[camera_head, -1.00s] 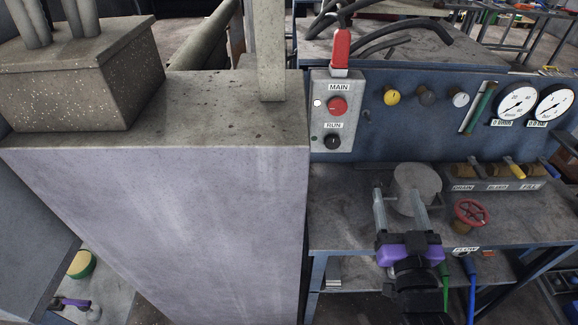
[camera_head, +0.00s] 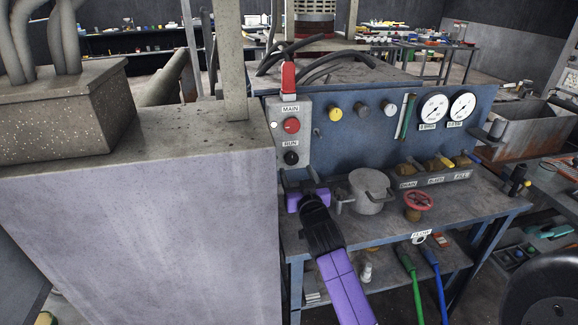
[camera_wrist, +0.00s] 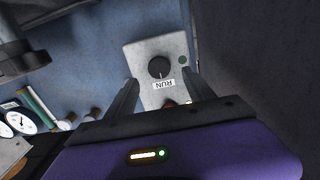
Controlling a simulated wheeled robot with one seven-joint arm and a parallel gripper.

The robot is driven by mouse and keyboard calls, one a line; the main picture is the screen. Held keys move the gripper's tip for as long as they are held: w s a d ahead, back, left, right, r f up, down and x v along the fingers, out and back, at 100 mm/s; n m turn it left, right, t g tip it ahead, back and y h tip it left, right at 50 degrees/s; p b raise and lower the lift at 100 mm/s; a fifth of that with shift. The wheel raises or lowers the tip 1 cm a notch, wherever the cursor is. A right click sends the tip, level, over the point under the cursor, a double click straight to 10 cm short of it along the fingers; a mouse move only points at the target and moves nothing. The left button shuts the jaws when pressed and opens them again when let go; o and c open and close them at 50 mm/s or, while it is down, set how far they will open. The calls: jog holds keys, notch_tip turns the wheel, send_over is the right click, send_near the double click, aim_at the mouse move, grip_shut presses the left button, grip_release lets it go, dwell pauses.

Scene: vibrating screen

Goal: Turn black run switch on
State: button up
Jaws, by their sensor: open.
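The black run switch (camera_head: 291,158) is a round knob under the RUN label on a grey switch box (camera_head: 304,143). It sits below the red MAIN knob (camera_head: 292,125). In the wrist view the run switch (camera_wrist: 160,67) shows upside down, beyond my fingers and roughly centred between them. My gripper (camera_head: 298,176) is just below and in front of the box in the head view, with its fingers partly hidden by its purple body. In the wrist view my gripper (camera_wrist: 159,88) is open and empty, its fingers apart and not seen touching the knob.
A large grey block (camera_head: 150,215) stands close on the left. A metal pot (camera_head: 370,190) and a red valve wheel (camera_head: 418,200) stand on the bench (camera_head: 470,205) to the right. Yellow, grey and white knobs and two gauges (camera_head: 447,108) line the blue panel (camera_head: 340,150).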

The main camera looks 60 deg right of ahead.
aim_at(292, 160)
jog(key=shift+x, duration=2.65)
jog(key=shift+s, duration=0.1)
